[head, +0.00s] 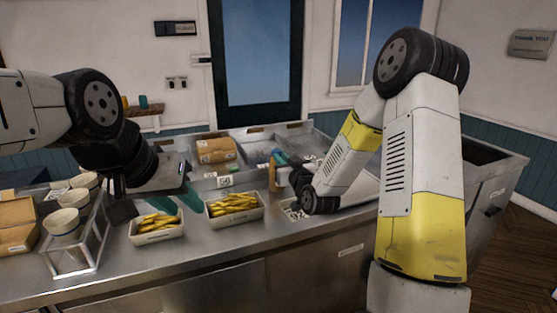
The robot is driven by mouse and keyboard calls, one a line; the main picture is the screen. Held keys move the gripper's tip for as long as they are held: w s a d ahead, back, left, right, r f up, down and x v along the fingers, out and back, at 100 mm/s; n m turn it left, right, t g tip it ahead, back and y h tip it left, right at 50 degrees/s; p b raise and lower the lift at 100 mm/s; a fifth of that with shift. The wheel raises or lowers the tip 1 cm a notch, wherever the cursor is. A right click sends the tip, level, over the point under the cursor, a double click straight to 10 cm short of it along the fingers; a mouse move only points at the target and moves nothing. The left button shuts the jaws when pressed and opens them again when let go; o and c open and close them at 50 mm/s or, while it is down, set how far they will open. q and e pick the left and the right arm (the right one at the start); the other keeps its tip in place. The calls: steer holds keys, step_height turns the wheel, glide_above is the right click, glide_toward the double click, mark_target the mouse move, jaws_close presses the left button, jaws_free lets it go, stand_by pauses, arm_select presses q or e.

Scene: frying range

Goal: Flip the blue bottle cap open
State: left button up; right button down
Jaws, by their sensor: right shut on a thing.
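A small yellow-brown bottle (273,172) is at the middle of the steel counter, small and partly hidden by my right gripper. A bluish patch shows near it, but I cannot make out the cap or whether it is open. My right gripper (280,158), with teal fingers, is shut on the bottle; the arm reaches in from the right and hides part of the grip. My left gripper (180,202) is open and empty, its teal fingers apart above the counter behind the fries trays, to the left of the bottle.
Two trays of fries, one left (157,232) and one right (235,212), stand near the front edge. A wire rack (90,262) with cups and a cardboard box (17,222) are at the left. A brown package (216,150) lies at the back.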

mark_target(276, 150)
steer(key=shift+r, duration=0.15)
steer(key=shift+w+r+g+h, duration=0.2)
steer(key=shift+r+g+h, duration=0.2)
steer(key=shift+r+g, duration=0.75)
steer(key=shift+w+a+r+g+h, duration=0.1)
steer(key=shift+w+r+g+h, duration=0.1)
steer(key=shift+g, duration=0.5)
steer(key=shift+w+a+r+g+h, duration=0.1)
steer(key=shift+r+g+h, duration=0.1)
steer(key=shift+g, duration=0.55)
steer(key=shift+w+r+g+h, duration=0.1)
steer(key=shift+w+g+h, duration=0.1)
steer(key=shift+g, duration=0.5)
steer(key=shift+s, duration=0.1)
steer(key=c, duration=1.4)
jaws_free()
steer(key=shift+r, duration=0.1)
